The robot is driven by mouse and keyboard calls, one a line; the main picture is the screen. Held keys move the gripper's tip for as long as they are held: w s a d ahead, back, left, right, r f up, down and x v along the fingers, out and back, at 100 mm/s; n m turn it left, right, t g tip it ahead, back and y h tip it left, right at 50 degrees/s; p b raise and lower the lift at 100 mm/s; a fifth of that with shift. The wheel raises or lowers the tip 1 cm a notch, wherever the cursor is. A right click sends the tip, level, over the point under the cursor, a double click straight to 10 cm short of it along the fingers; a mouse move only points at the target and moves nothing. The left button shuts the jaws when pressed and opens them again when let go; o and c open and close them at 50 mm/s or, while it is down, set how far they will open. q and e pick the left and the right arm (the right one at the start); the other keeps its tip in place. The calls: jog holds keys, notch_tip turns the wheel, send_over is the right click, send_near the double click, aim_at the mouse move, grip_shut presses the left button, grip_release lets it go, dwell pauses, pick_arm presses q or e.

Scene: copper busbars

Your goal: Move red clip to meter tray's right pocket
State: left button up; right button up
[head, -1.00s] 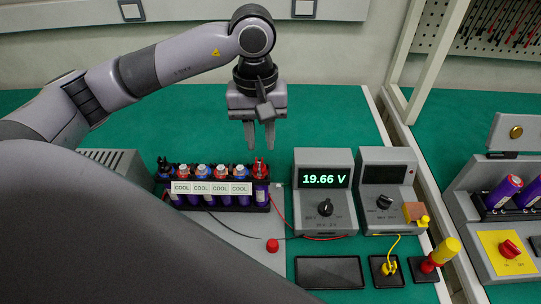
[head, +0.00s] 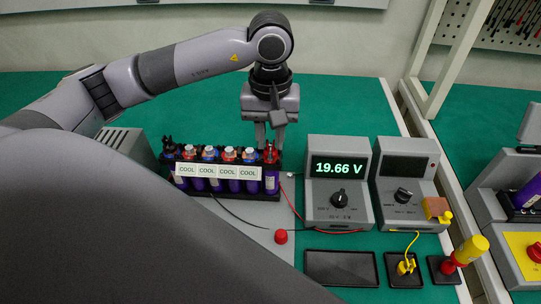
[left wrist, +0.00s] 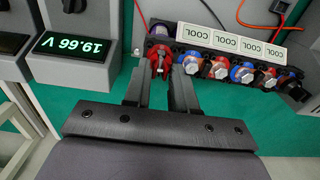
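The red clip (head: 271,153) stands on the right end of the battery row in the head view, with a red lead near it. In the left wrist view the red clip (left wrist: 161,52) lies between and just beyond the fingertips. My left gripper (head: 270,141) is open above it, and its two fingers (left wrist: 160,80) show apart with a gap around the clip. A flat dark tray (head: 341,268) lies in front of the lit meter (head: 339,211); I cannot make out pockets in it. My right gripper is not in view.
The battery row (head: 227,184) carries several "COOL" labels. A second meter (head: 403,193) stands right of the lit one. Small black pads hold a yellow clip (head: 405,266) and a red-and-yellow handle (head: 464,254). A red button (head: 281,237) sits left of the tray.

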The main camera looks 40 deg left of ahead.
aim_at(271, 142)
pick_arm(q)
grip_shut()
jog(key=shift+r, duration=0.1)
jog(key=shift+r+p, duration=1.1)
jog(key=shift+r, duration=0.85)
